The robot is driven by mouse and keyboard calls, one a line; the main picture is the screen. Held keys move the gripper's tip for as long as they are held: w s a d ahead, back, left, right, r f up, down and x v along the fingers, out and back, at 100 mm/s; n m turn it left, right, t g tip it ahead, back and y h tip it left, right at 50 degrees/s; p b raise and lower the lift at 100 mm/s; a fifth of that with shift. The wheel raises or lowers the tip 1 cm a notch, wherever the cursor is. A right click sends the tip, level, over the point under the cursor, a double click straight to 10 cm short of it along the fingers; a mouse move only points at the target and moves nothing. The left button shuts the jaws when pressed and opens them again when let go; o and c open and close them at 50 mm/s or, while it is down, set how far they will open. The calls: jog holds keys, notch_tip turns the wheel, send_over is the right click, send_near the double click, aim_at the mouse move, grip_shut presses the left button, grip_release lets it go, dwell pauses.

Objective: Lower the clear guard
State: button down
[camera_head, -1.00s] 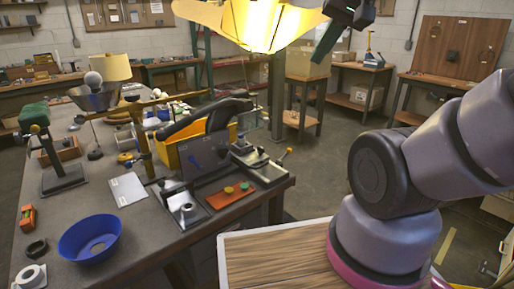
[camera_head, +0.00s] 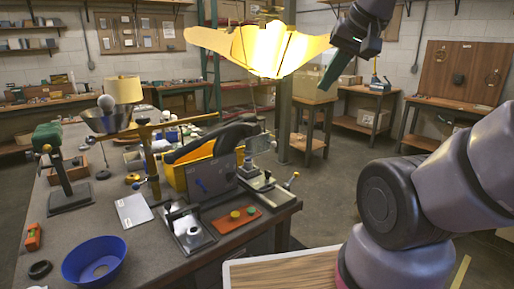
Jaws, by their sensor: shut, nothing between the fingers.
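A small pale see-through panel (camera_head: 262,143), which looks like the clear guard, stands raised behind a low metal fixture (camera_head: 256,182) at the bench's right end. Its hinge and edges are too small to make out. My gripper (camera_head: 330,76) is in the air at the upper right, pointing down and to the left, with its dark green fingers shut and empty. In the picture it is above and to the right of the panel, clearly apart from it.
A grey upright panel with a blue lever (camera_head: 208,176) stands left of the fixture, before a yellow bin (camera_head: 172,172). An orange tray (camera_head: 237,219) with knobs lies in front. A glowing yellow lampshade (camera_head: 262,48) hangs left of my gripper. A blue bowl (camera_head: 78,265) sits front left.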

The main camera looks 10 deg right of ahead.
jog(key=c, duration=0.8)
grip_release()
jog(key=shift+f, duration=0.15)
jog(key=shift+o, duration=1)
jog(key=w+a+f+m+g+y, duration=0.1)
jog(key=w+a+f+g+y, duration=0.2)
jog(key=f, duration=0.6)
jog(key=w+a+g, duration=0.1)
jog(key=w+g, duration=0.1)
jog(key=w, duration=0.1)
jog(key=shift+a+y, duration=0.35)
jog(key=shift+y, duration=0.05)
jog(key=m+t+y, duration=0.6)
jog(key=m+t, duration=0.6)
jog(key=m, duration=0.4)
send_near(274, 144)
jog(key=x, duration=1)
jog(key=shift+w+d+f, duration=0.1)
jog(key=shift+w+f, duration=0.3)
jog(key=shift+w, duration=0.2)
grip_shut()
